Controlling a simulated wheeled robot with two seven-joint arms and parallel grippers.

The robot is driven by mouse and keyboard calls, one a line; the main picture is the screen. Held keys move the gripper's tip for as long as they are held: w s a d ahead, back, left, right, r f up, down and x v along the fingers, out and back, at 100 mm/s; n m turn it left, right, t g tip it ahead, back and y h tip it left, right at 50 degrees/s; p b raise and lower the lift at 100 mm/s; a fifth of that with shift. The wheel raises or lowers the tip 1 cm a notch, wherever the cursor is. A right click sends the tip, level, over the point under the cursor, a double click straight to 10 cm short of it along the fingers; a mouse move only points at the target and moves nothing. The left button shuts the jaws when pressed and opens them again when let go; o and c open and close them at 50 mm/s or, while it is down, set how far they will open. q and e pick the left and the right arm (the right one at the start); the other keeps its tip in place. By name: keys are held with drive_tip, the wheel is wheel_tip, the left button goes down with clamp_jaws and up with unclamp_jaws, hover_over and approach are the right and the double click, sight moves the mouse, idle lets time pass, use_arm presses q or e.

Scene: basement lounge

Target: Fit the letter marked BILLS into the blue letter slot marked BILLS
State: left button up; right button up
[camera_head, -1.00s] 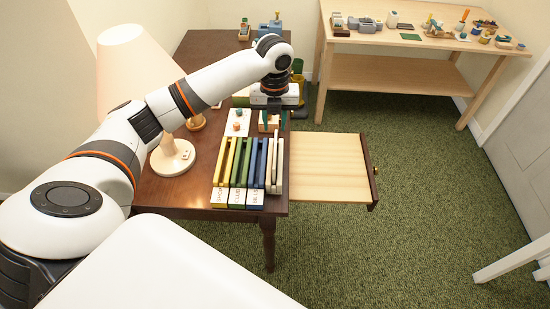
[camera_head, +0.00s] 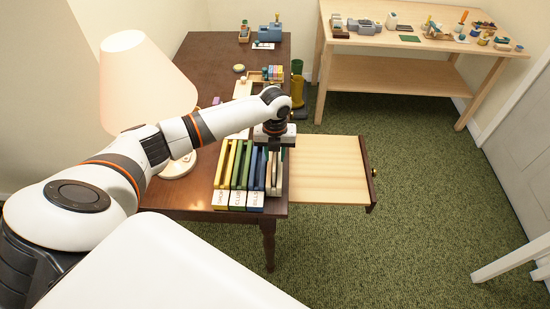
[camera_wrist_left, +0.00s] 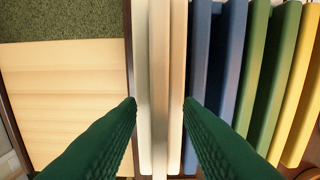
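The blue letter slot (camera_head: 256,201), with a front label that appears to read BILLS, stands at the right of the coloured slots on the dark desk. Its blue walls also show in the wrist view (camera_wrist_left: 231,50). Just right of it in the head view stand several upright cream pieces (camera_head: 274,175); the wrist view shows them edge-on (camera_wrist_left: 159,60). I cannot tell which is the BILLS letter, as no marking on them is readable. My left gripper (camera_wrist_left: 161,103) is open above them, its green fingers apart on either side of cream edges. My right gripper is not in view.
Green (camera_head: 238,200) and yellow (camera_head: 221,199) slots stand left of the blue one. A pale pull-out board (camera_head: 325,170) extends right of the desk. A lamp (camera_head: 145,85) stands behind my left arm. A light wooden workbench (camera_head: 400,70) with small items is at the back.

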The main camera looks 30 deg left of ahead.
use_arm(q)
drive_tip(key=shift+c, duration=0.5)
clamp_jaws()
